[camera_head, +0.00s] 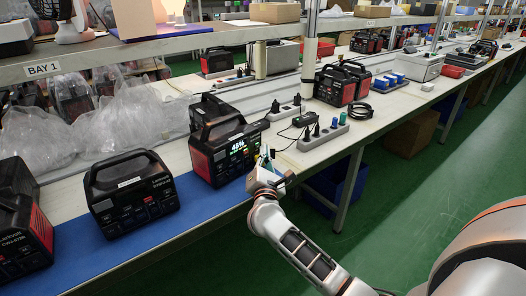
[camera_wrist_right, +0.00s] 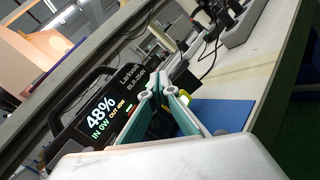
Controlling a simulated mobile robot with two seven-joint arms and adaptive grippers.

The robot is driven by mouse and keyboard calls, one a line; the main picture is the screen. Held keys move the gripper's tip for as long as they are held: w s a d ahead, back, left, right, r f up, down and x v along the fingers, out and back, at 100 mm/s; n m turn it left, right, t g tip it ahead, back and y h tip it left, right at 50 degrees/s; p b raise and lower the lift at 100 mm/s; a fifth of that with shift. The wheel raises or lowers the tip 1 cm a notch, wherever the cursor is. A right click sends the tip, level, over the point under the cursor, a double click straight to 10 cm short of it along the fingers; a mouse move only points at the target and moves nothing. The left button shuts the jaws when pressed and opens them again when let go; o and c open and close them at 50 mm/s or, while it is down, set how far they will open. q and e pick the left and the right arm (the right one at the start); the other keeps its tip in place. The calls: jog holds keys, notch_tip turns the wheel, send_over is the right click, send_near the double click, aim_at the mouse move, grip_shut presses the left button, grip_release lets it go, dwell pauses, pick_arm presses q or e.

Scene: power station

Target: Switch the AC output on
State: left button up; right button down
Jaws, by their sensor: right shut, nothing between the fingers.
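The power station (camera_head: 222,150) with a lit display stands on the blue mat (camera_head: 207,206), near the middle of the bench. Its screen (camera_wrist_right: 105,114) reads 48% with an IN and an OUT line in the right wrist view. A small green light shows beside the screen. My right gripper (camera_head: 268,156) is in front of the station's right side. In the right wrist view its fingers (camera_wrist_right: 160,78) meet at the tips, shut and empty, and cover part of the front panel. Whether the tips touch the panel, I cannot tell. The AC output button cannot be made out. My left gripper is not in view.
Other black power stations (camera_head: 130,190) stand to the left on the mat. Power strips (camera_head: 322,137) and a coiled cable (camera_head: 360,110) lie to the right. Plastic bags (camera_head: 70,140) lie behind. A shelf edge marked BAY 1 (camera_head: 120,52) runs above.

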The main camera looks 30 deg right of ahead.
jog(key=shift+s, duration=0.25)
jog(key=shift+s+d+p, duration=0.2)
jog(key=shift+s+d, duration=0.05)
jog(key=shift+s, duration=0.75)
jog(key=shift+s+d+p, duration=0.2)
jog(key=shift+s+d, duration=0.05)
jog(key=shift+s, duration=0.7)
jog(key=shift+s+d+p, duration=0.2)
jog(key=shift+s+d, duration=0.05)
jog(key=shift+s, duration=0.75)
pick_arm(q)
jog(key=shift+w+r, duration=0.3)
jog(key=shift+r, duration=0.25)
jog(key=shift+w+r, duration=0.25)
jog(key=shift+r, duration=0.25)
